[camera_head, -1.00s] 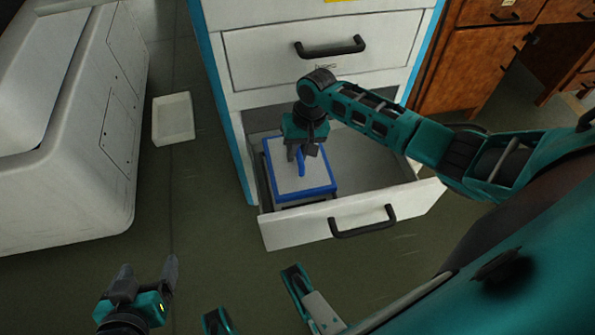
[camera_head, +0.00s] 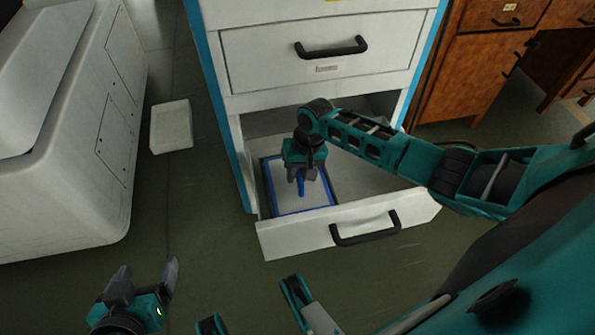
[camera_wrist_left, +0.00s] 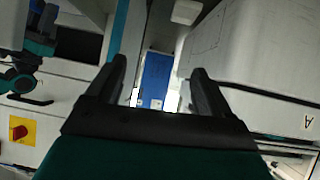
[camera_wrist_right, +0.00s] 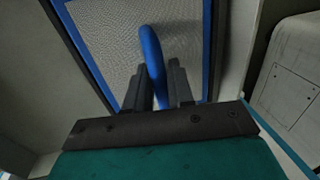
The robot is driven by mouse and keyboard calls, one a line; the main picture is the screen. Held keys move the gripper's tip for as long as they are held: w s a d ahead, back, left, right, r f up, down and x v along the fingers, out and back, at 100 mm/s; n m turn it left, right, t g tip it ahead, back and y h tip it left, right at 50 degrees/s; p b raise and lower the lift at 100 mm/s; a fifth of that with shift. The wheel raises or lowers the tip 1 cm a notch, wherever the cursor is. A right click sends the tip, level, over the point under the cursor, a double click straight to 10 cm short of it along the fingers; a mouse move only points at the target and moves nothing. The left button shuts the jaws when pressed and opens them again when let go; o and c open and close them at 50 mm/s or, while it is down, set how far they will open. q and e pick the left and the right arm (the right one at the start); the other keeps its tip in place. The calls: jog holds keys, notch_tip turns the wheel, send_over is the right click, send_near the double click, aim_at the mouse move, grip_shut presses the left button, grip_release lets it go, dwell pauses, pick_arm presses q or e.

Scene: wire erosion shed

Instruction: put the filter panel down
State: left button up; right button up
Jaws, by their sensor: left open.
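The filter panel (camera_head: 283,192) is a flat grey mesh with a blue frame and a blue loop handle (camera_head: 301,188). It lies low and level inside the open drawer (camera_head: 290,238), at its left side, within a dark surround. Whether its underside rests on the bottom is hidden. My right gripper (camera_head: 302,178) points down over it. In the right wrist view the fingers (camera_wrist_right: 160,88) stand close on both sides of the handle (camera_wrist_right: 151,55), with the mesh (camera_wrist_right: 110,35) below. My left gripper (camera_head: 148,272) is open and empty, at the bottom left above the floor.
The white cabinet (camera_head: 315,55) has a shut drawer above the open one. The open drawer's right half is clear. A large white machine (camera_head: 70,140) stands left, with a white tray (camera_head: 171,126) on the floor between. Wooden cupboards (camera_head: 470,70) stand right.

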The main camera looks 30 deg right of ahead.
pick_arm(q)
jog(key=shift+a+f, duration=0.1)
jog(key=shift+a, duration=0.1)
pick_arm(e)
jog(key=o, duration=0.4)
jog(key=shift+r, duration=0.15)
jog(key=shift+r, duration=0.35)
pick_arm(q)
jog(key=r+p, duration=0.1)
jog(key=a+r+p, duration=0.1)
jog(key=p, duration=0.1)
jog(key=r+p, duration=0.1)
jog(key=p, duration=0.1)
jog(key=shift+s+a+y, duration=0.15)
jog(key=shift+s+y, duration=0.15)
pick_arm(e)
notch_tip(320, 180, up, 11)
jog(key=d, duration=0.2)
jog(key=shift+s, duration=0.3)
pick_arm(q)
jog(key=shift+r, duration=0.1)
pick_arm(e)
jog(key=shift+d+r, duration=0.1)
